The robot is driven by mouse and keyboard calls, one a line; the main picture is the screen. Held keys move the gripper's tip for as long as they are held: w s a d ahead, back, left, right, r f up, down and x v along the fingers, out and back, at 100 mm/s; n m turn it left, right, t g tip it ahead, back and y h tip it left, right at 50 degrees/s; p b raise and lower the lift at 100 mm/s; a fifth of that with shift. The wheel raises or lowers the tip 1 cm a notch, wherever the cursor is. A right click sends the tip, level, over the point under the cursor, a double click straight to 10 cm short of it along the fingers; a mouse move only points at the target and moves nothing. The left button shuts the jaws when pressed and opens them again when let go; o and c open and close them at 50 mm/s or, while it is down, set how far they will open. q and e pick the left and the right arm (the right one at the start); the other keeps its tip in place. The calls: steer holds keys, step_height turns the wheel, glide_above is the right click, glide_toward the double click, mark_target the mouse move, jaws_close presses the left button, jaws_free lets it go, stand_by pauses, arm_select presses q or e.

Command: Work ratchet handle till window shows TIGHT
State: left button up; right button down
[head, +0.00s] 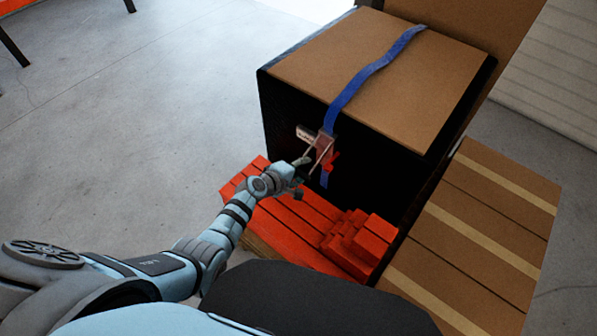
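A blue strap (368,78) runs over the top of a large crate with a brown top and black sides, and down its near face. A ratchet (325,143) with red and pale metal parts sits on the strap at that face. A small pale plate (305,133) with dark marks shows beside it; I cannot read it. My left gripper (306,172) is at the lower left of the ratchet, by its handle. It is too small to tell whether the fingers touch or hold the handle. My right gripper is not in view.
The crate (410,95) stands by red slats (290,222) and a stack of red blocks (362,243) on its near side. Brown cartons with tan tape (478,230) stand at the right. Grey floor (130,130) is open at the left.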

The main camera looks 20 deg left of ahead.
arm_select(q)
steer(key=shift+a, duration=0.1)
steer(key=shift+s+a, duration=0.15)
steer(key=shift+s, duration=0.2)
steer(key=v, duration=1.1)
steer(key=shift+s+r, duration=0.2)
steer(key=shift+r, duration=0.05)
